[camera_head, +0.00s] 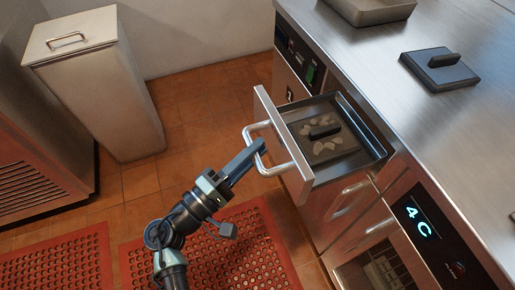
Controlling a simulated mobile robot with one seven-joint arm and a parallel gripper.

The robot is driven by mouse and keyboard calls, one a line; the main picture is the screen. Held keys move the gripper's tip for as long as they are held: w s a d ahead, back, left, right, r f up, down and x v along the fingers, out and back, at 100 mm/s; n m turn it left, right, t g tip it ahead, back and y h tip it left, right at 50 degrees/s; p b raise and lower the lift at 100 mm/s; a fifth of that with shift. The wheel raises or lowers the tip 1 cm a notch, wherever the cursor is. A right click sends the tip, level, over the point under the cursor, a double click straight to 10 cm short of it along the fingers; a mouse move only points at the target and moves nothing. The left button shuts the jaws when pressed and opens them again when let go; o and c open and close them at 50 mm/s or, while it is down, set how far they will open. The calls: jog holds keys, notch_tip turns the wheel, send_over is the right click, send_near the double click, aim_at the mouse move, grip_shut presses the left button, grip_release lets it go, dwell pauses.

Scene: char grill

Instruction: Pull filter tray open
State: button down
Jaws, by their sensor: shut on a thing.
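The filter tray (284,154) is a metal drawer standing out from the steel counter front. Its tall front panel carries a bar handle (270,170). My gripper (258,150) is shut on this handle, coming from the lower left. Inside the tray lie pale flakes and a dark block-like piece (324,131). The fingertips' exact contact on the bar is too small to see clearly.
A lidded bin (95,85) stands at the left by the wall. Red perforated mats (225,250) cover part of the tiled floor. On the counter are a black press (440,70) and a metal pan (370,8). A lit "4C" panel (418,220) sits at the right.

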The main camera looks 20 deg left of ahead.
jog(key=c, duration=0.8)
grip_release()
jog(key=shift+o, duration=0.2)
jog(key=v, duration=1.3)
